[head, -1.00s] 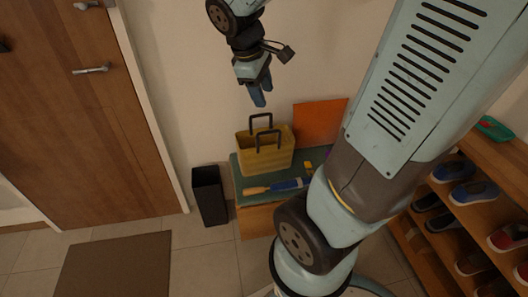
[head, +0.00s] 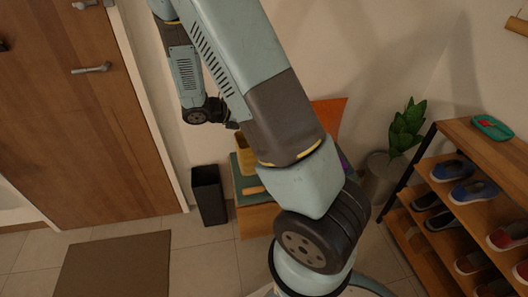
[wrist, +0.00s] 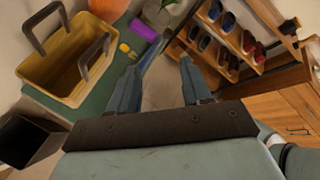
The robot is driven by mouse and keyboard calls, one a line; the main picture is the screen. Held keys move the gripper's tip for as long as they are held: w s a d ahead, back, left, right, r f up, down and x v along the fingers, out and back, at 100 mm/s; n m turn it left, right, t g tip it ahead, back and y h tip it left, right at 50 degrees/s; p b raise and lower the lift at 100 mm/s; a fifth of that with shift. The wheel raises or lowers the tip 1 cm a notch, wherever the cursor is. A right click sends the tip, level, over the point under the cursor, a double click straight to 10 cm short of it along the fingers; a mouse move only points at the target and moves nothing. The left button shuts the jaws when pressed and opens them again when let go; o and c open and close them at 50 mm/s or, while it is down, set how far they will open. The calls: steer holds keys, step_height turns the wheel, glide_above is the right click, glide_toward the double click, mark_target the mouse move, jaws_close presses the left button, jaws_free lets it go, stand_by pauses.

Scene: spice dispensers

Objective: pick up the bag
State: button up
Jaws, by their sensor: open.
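The bag is a yellow open-topped tote with two dark handles. In the wrist view the bag (wrist: 55,82) stands upright on a green-topped bench (wrist: 97,110), at the upper left. In the head view only a sliver of the bag (head: 245,155) shows, as my arm hides most of it. My gripper (wrist: 156,80) is open and empty in the wrist view, its two fingers spread, to the right of the bag and apart from it. My arm hides the gripper's fingers in the head view.
A black bin (head: 208,195) stands left of the bench. A shoe rack (head: 465,200) and a potted plant (head: 405,130) are on the right. A purple roll (wrist: 145,30) and small yellow item (wrist: 125,48) lie on the bench. A doormat (head: 115,265) lies by the door.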

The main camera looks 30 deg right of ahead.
steer(key=w+f+n+t+h, duration=0.2)
steer(key=w+f+n+t, duration=0.1)
steer(key=f+n, duration=0.5)
steer(key=w+f+n+t+h, duration=0.1)
steer(key=w+f+n+t, duration=0.25)
steer(key=f+n, duration=0.45)
steer(key=shift+n+t, duration=0.25)
steer(key=shift+n, duration=0.35)
steer(key=shift+x, duration=6.5)
steer(key=shift+s, duration=0.2)
steer(key=shift+c, duration=0.4)
jaws_close()
